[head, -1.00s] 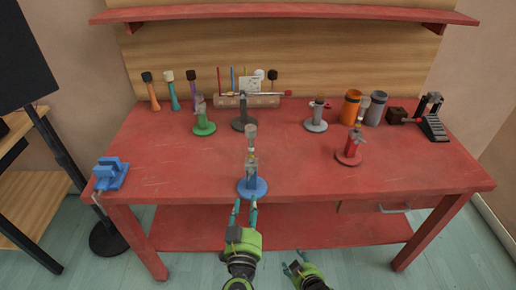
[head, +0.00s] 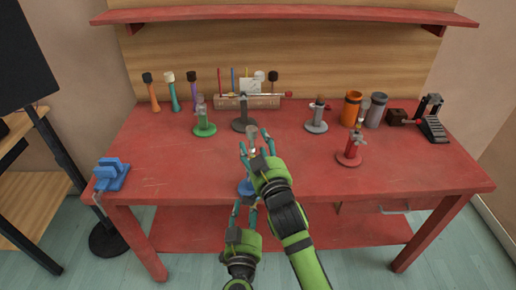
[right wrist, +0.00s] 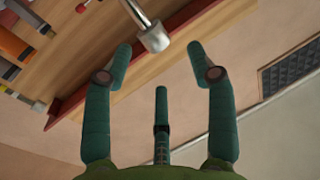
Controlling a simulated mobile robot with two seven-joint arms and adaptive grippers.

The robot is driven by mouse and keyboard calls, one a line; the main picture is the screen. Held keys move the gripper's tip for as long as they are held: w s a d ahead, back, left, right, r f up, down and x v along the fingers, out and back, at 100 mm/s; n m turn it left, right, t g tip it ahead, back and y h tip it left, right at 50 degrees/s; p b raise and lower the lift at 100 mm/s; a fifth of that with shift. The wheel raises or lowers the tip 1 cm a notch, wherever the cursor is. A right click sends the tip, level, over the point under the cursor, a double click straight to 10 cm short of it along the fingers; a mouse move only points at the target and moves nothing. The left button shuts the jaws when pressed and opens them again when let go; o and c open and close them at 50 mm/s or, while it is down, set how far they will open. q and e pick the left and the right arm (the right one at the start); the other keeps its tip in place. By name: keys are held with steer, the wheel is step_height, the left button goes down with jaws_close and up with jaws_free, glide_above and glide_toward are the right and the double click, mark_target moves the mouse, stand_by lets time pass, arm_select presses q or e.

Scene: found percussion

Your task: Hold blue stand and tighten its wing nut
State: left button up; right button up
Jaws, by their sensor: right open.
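The blue stand stands upright near the table's front edge. Its blue base (head: 245,188) shows beside my right arm, and its grey top (head: 252,133) shows above my right gripper; its middle is mostly hidden. My right gripper (head: 256,148) is open, with its fingers at the upper part of the stand. In the right wrist view a silver rod with a blunt end (right wrist: 153,37) lies beyond and between the spread fingertips (right wrist: 160,50), not gripped. My left gripper (head: 245,208) is low at the front of the base, fingers apart. I cannot make out the wing nut.
On the red table (head: 160,170) are a green stand (head: 204,122), a grey stand (head: 316,120), a red stand (head: 350,150) and a dark stand (head: 244,120). A blue vise (head: 111,174) is at the left edge. The table's left front is clear.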

mark_target(253, 135)
steer(key=shift+w+f, duration=0.2)
steer(key=shift+w, duration=0.05)
steer(key=x, duration=0.6)
steer(key=shift+w+f, duration=0.15)
steer(key=shift+w, duration=0.1)
steer(key=shift+d, duration=0.1)
jaws_close()
stand_by(0.6)
